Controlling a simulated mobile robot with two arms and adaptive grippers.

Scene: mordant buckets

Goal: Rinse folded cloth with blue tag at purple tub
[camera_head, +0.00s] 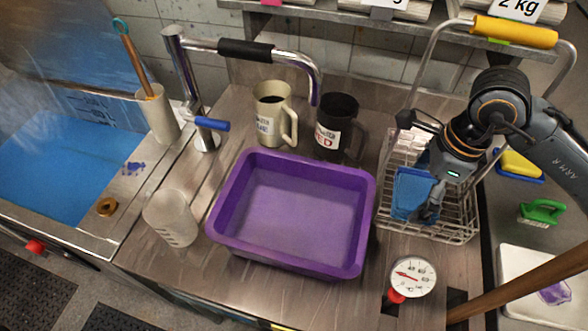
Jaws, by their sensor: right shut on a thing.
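The purple tub (226,197) stands on the steel counter at the centre, with a pale purple bottom and nothing lying in it. A wire basket (455,236) stands to its right. A blue folded cloth (408,191) is in the basket; I cannot make out a separate tag on it. My right gripper (428,212) reaches down into the basket at the cloth's right side and is shut on it, its fingers partly hiding it. My left gripper is not in view.
A faucet (300,60) arches behind the tub, near a cream mug (268,120) and a black mug (332,125). A clear beaker (172,218) stands left, beside a blue-filled basin (60,165). A dial gauge (413,277) lies front right. The basket's handle has a yellow grip (515,31).

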